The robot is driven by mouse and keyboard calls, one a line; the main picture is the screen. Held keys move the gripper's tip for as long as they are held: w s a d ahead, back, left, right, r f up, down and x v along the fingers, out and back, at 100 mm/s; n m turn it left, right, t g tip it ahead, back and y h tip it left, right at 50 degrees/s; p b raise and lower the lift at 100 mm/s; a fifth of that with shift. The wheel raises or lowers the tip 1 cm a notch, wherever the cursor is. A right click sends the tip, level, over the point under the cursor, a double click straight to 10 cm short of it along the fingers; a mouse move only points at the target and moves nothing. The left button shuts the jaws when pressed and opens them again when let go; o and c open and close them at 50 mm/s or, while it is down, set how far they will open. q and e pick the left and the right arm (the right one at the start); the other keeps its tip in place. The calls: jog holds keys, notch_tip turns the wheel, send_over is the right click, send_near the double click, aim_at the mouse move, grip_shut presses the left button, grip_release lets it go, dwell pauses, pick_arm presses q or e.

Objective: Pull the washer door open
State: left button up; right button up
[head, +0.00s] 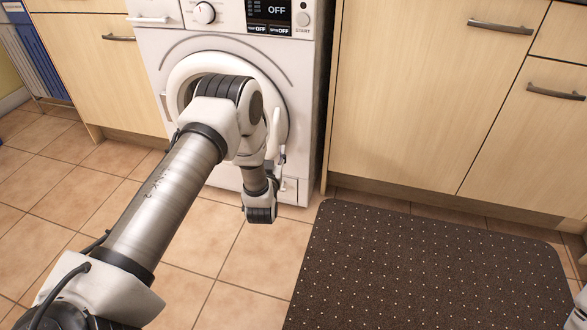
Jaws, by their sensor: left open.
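The white washer (305,95) stands against the cabinets. Its round door (180,75), with a thick white ring, is at the front and looks shut. My left arm covers much of the door's middle and lower right. My left gripper (281,156) is open, at the lower right of the door ring, partly hidden behind my own arm. I cannot tell whether its fingers touch the door. A small pale upright piece shows at the door's left edge, perhaps a handle (163,106). My right gripper is not in view.
Wooden cabinets (420,90) with metal handles flank the washer. A dark dotted mat (430,270) lies on the tiled floor (235,260) at right. The tiles just in front of the washer are bare. A blue item (42,55) stands at the far left.

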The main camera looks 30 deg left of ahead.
aim_at(276, 140)
pick_arm(q)
jog(key=b+x, duration=0.1)
jog(key=x, duration=0.1)
jog(key=b+x, duration=0.1)
jog(key=x, duration=0.2)
jog(key=f+b+x, duration=0.1)
jog(key=x, duration=0.1)
jog(key=shift+w+a+r, duration=0.1)
jog(key=shift+w+a, duration=0.1)
jog(key=shift+w, duration=0.1)
grip_shut()
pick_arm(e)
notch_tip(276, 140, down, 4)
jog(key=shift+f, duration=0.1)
